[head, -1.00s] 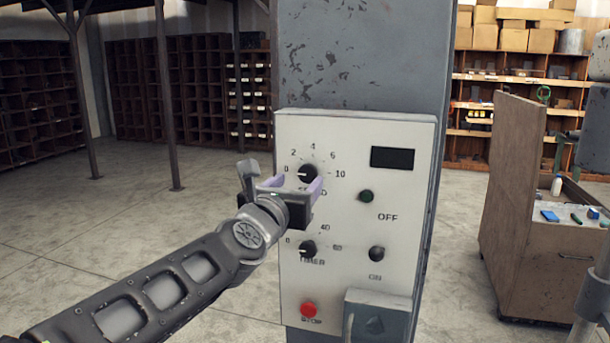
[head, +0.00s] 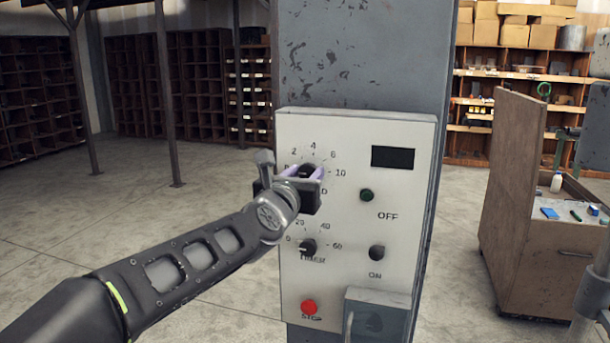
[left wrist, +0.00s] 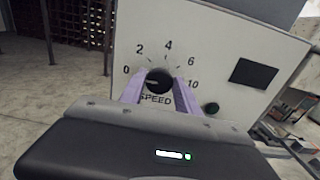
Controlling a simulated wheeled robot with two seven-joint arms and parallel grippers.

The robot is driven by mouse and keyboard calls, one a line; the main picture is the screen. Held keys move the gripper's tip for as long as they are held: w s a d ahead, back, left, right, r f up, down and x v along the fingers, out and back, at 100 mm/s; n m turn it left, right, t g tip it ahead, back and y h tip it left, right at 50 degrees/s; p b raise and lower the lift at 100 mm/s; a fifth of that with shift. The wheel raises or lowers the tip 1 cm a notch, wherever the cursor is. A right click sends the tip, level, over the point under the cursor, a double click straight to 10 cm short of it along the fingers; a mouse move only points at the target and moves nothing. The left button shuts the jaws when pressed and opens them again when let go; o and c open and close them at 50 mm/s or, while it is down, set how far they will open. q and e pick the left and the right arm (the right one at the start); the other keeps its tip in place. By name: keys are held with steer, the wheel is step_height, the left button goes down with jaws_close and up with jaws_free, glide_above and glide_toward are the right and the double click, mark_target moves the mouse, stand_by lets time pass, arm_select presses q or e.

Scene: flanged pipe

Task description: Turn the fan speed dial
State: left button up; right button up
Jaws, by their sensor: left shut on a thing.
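The fan speed dial (head: 307,170) is a round black knob on the upper part of a pale control panel (head: 345,215). Numbers from 0 to 10 ring it, and SPEED is printed below it. In the left wrist view the dial (left wrist: 159,80) sits between the two purple fingers, its light pointer mark towards the left, near the 0. My left gripper (head: 305,173) is shut on the dial, with a finger at each side; it also shows in the left wrist view (left wrist: 158,88). My right gripper is not in view.
Below are a timer knob (head: 308,247), a red stop button (head: 309,307) and a grey box (head: 377,315). A green button (head: 366,195) and a black ON knob (head: 376,253) are to the right. A wooden cabinet (head: 520,210) stands further right. Open floor lies left.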

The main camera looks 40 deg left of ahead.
arm_select(q)
jaws_close()
